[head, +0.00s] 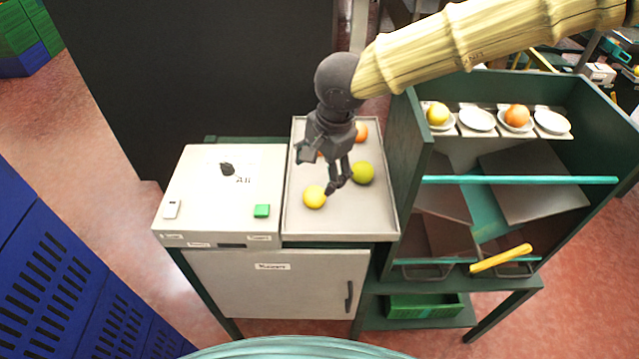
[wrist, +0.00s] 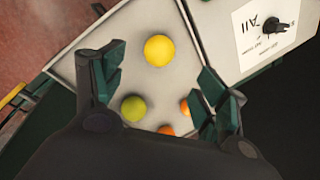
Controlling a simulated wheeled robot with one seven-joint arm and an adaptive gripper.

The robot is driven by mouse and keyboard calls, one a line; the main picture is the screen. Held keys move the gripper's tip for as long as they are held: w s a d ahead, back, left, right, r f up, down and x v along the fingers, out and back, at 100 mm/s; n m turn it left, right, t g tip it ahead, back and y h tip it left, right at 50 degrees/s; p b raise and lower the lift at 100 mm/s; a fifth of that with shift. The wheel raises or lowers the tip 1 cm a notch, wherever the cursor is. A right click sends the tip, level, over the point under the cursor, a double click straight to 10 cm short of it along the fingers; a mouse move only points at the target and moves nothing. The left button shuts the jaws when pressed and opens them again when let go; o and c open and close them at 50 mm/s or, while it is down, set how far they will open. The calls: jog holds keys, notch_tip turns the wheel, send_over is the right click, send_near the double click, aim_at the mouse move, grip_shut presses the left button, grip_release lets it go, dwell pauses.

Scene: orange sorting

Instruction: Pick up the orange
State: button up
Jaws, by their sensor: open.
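My gripper (head: 323,172) is open and empty above the metal tray (head: 345,222). In the wrist view its two fingers (wrist: 163,82) stand wide apart. One orange (head: 361,132) lies toward the back of the tray, partly hidden by my gripper. A second orange (head: 319,155) shows only as a sliver behind the fingers. The wrist view shows both, one orange (wrist: 184,107) beside the right finger and another orange (wrist: 166,130) at the edge of my gripper's body. A yellow fruit (head: 314,197) and a green fruit (head: 363,173) lie nearer the front.
A white box (head: 210,205) with a black knob (head: 227,169) and green button (head: 262,211) stands left of the tray. At right, a green rack (head: 416,150) holds white plates (head: 478,120), one with a yellow fruit (head: 438,114), one with an orange fruit (head: 517,115).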

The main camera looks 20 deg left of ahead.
aim_at(316, 191)
jog(key=x, duration=0.5)
jog(key=shift+w+f+p, duration=0.15)
jog(key=shift+p, duration=0.15)
jog(key=shift+f, duration=0.35)
jog(key=shift+p+x, duration=0.7)
jog(key=shift+x, duration=1.5)
jog(key=c, duration=1.1)
